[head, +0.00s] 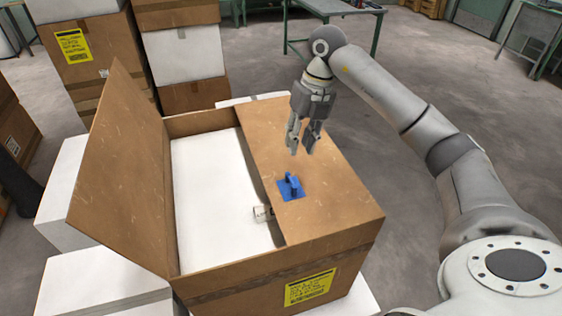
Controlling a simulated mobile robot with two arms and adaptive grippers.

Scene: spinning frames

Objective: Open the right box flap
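A large brown cardboard box (240,279) stands in front of me, with a yellow label on its near side. Its left flap (125,165) stands open, tilted up and outward. Its right flap (330,205) lies closed over the right part of the box, with a blue handle (291,187) on it near its inner edge. White material (215,200) shows inside through the open left part. My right gripper (303,150) points down above the flap, behind the handle, with its fingers apart and nothing between them. My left gripper is not in view.
A small light cylindrical piece (262,213) sits at the right flap's inner edge. White blocks (62,195) stand left of the box. Stacked cardboard boxes (180,50) are behind it. A green-legged table (335,8) is farther back. Floor to the right is clear.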

